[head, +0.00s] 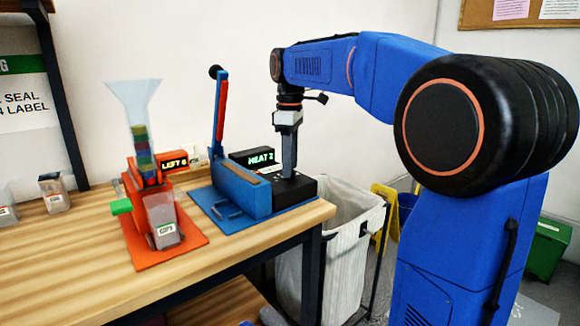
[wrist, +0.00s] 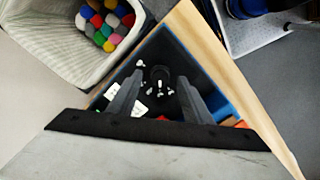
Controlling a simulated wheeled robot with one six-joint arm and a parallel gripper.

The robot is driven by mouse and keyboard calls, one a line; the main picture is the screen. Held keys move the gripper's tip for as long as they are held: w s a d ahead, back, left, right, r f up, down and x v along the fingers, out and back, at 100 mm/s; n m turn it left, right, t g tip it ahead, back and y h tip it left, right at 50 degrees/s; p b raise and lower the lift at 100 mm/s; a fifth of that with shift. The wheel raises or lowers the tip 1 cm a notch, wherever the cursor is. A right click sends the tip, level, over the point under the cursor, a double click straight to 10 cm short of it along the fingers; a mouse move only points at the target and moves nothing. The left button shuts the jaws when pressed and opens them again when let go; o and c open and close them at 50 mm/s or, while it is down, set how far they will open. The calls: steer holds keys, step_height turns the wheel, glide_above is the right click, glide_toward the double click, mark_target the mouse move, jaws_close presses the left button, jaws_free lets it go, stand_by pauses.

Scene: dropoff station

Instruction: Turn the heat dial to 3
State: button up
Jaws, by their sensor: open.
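The blue heat sealer (head: 242,193) stands on a blue mat at the table's right end, its lever arm raised. Its display (head: 261,158) reads HEAT 2. A black box (head: 300,188) with the controls is at its right side. My gripper (head: 289,173) points straight down over that box. In the wrist view my gripper (wrist: 155,95) is open, its two fingers apart on either side of the black heat dial (wrist: 158,76). White marks lie around the dial. Whether a finger touches the dial I cannot tell. In the head view the dial is hidden behind my gripper.
An orange dispenser (head: 158,215) with a clear funnel and a LEFT 6 display stands left of the sealer. A white-lined bin (head: 335,230) is beyond the table's right edge; the wrist view shows colored balls (wrist: 108,22) in a bin. The table's front left is clear.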

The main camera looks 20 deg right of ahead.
steer(key=shift+f, duration=0.6)
steer(key=c, duration=1.1)
steer(key=shift+o, duration=0.2)
steer(key=shift+m, duration=3.1)
steer(key=o, duration=1.1)
steer(key=shift+c, duration=0.2)
